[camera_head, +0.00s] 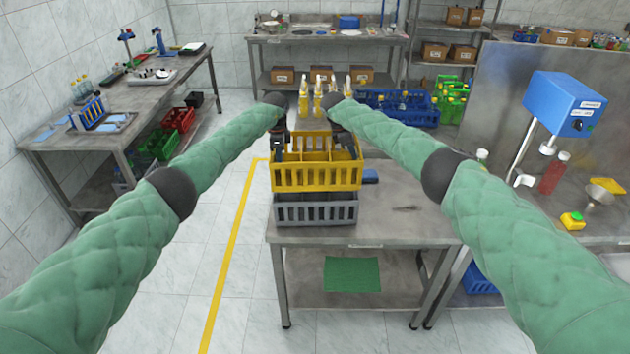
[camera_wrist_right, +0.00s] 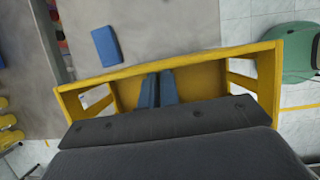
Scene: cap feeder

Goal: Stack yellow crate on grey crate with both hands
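The yellow crate (camera_head: 317,178), a slatted box with dividers, is directly above the grey crate (camera_head: 316,211), lined up with it and about level. I cannot tell whether a thin gap is left between them. The grey crate stands on the metal table's near left part. My left gripper (camera_head: 280,142) is at the yellow crate's left side, its fingertips mostly hidden, and seems closed on it. My right gripper (camera_head: 343,142) is at the right side. In the right wrist view its blue fingers (camera_wrist_right: 157,90) are close together at the yellow crate (camera_wrist_right: 175,72).
Several bottles with yellow contents (camera_head: 318,98) stand behind the crates. A blue block (camera_head: 370,177) lies right of them. The metal table (camera_head: 408,215) is clear to the right. A blue dispenser (camera_head: 562,103) stands further right. A yellow line (camera_head: 228,255) runs on the floor.

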